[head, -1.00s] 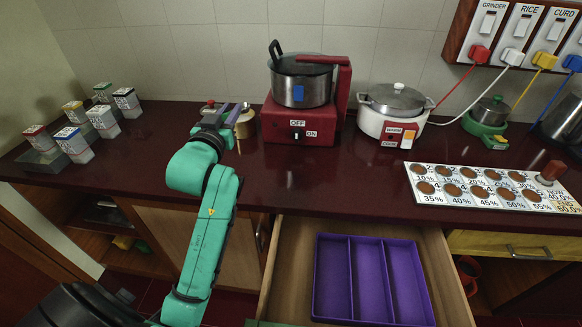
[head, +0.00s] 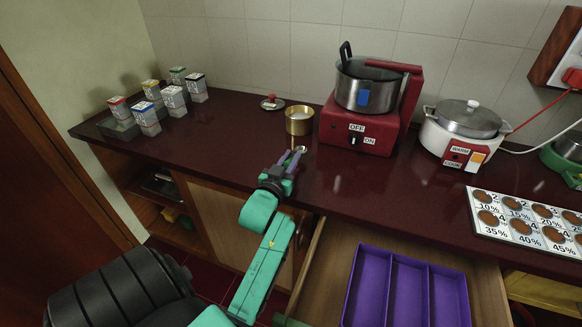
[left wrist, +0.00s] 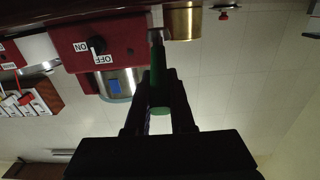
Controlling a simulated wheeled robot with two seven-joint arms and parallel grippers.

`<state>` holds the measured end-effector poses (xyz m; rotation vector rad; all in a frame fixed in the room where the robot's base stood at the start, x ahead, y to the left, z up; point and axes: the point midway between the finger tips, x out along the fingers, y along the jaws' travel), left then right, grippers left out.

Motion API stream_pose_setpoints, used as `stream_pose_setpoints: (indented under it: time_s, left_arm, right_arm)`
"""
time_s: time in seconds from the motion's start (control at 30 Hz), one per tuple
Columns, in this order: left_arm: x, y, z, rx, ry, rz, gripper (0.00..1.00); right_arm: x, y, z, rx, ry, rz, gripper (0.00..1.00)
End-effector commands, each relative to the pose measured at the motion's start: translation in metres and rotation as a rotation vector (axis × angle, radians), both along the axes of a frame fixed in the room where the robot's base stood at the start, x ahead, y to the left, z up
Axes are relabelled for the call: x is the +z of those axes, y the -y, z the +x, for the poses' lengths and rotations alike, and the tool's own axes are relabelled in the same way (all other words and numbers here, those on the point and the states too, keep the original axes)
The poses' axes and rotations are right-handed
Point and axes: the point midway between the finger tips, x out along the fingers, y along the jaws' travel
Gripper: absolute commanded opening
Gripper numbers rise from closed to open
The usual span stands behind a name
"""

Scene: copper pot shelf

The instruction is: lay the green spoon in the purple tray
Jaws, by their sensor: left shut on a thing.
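My left gripper (head: 288,165) is shut on the green spoon, over the front part of the dark red counter. In the left wrist view the spoon's green handle (left wrist: 161,92) lies between the two dark fingers. The spoon's silvery end (head: 300,149) points away from me, toward the brass pot. The gripper hides most of the handle in the head view. The purple tray (head: 396,256) has long compartments and sits in the open drawer at lower right, right of the gripper. Its visible compartments are empty. My right gripper is out of view.
The brass pot (head: 299,122) stands behind the gripper, beside the red cooker (head: 357,137) with a steel pot. A white cooker (head: 455,147) is further right. Several small boxes stand at the counter's left. The drawer's wooden edge (head: 308,262) lies between gripper and tray.

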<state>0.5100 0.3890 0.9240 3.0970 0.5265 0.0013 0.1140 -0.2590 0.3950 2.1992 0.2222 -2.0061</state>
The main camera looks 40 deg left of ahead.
Motion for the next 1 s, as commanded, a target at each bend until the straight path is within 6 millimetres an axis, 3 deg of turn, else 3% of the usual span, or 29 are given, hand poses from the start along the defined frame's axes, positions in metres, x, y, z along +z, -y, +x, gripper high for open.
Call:
stream_pose_setpoints:
  time_s: [0.07, 0.13, 0.33, 0.37, 0.4, 0.43, 0.73, 0.9, 1.0]
  left_arm:
    - [-0.018, 0.000, 0.000, 0.001, -0.003, -0.002, 0.00]
    - [-0.023, 0.000, 0.000, 0.001, -0.003, -0.002, 0.00]
    - [-0.028, 0.000, 0.000, 0.000, -0.002, -0.001, 0.00]
    - [-0.028, 0.000, 0.000, 0.000, -0.003, -0.001, 0.33]
    - [-0.028, 0.000, 0.000, 0.000, -0.002, -0.001, 0.48]
    - [-0.028, 0.000, 0.000, 0.000, -0.002, -0.001, 0.52]
    - [-0.028, 0.000, 0.000, 0.000, -0.001, 0.000, 0.52]
    - [-0.035, 0.000, 0.000, 0.000, 0.000, 0.001, 0.52]
    - [-0.030, 0.000, 0.002, -0.002, -0.001, 0.000, 0.52]
  right_arm:
    - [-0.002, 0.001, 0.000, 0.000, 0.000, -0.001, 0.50]
    - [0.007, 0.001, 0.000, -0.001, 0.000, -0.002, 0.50]
    - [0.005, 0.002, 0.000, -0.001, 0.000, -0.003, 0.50]
    - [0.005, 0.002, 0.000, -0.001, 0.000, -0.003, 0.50]
    - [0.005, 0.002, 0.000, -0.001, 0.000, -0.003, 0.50]
    - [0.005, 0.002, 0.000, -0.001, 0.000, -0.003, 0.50]
    - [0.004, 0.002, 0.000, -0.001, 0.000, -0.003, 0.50]
    - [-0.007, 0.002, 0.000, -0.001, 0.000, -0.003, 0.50]
    - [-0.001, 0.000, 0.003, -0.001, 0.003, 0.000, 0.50]
